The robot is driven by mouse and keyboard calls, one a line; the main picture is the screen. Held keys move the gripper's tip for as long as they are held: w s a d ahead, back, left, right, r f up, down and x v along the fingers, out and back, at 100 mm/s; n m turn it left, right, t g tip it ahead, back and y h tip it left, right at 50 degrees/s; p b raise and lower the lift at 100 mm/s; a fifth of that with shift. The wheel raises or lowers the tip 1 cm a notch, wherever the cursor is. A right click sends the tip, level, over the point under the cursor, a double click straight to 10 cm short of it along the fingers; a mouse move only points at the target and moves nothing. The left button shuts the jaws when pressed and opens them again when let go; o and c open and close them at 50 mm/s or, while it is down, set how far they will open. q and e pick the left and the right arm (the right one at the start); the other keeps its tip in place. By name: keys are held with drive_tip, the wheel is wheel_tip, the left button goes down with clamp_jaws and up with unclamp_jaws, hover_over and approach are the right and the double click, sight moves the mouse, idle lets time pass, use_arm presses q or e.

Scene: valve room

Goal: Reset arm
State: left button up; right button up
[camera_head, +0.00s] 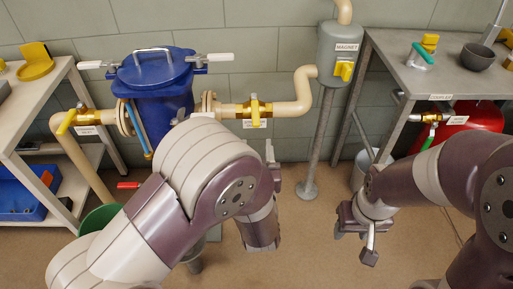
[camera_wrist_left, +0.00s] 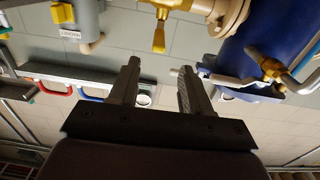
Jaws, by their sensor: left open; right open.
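My left gripper (camera_head: 271,153) shows partly past my own left arm in the head view, below the yellow-handled valve (camera_head: 255,110) on the pipe. The left wrist view shows its two fingers (camera_wrist_left: 160,88) spread apart with nothing between them. My right gripper (camera_head: 355,240) hangs over the floor at the right, open and empty, apart from the workbench. My left arm hides the lower part of the blue tank (camera_head: 155,85) and some floor.
A grey magnet unit (camera_head: 340,50) on a post stands between the tank and the grey workbench (camera_head: 440,80). A red vessel (camera_head: 470,120) sits below the bench, close to my right arm. A shelf (camera_head: 35,100) with a blue bin (camera_head: 25,195) is at left.

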use_arm(q)
drive_tip(key=s+d+f+m+g+h, duration=0.35)
drive_tip(key=s+f+g, duration=0.25)
drive_tip(key=f+g, duration=0.45)
drive_tip(key=s+a+r+g+y, duration=0.25)
drive_tip(key=s+a+g, duration=0.45)
drive_tip(key=s+a, duration=0.6)
drive_tip(key=w+a+r+n+p, duration=0.1)
drive_tip(key=a+r+p, duration=0.1)
drive_tip(key=r+p, duration=1.2)
drive_tip(key=w+a+r+n+p, duration=0.1)
drive_tip(key=w+a+r+p, duration=0.1)
drive_tip(key=r+p, duration=1.2)
drive_tip(key=shift+w+a+r+t+h, duration=0.15)
drive_tip(key=shift+a+r+t+h, duration=0.3)
drive_tip(key=shift+a+r, duration=0.45)
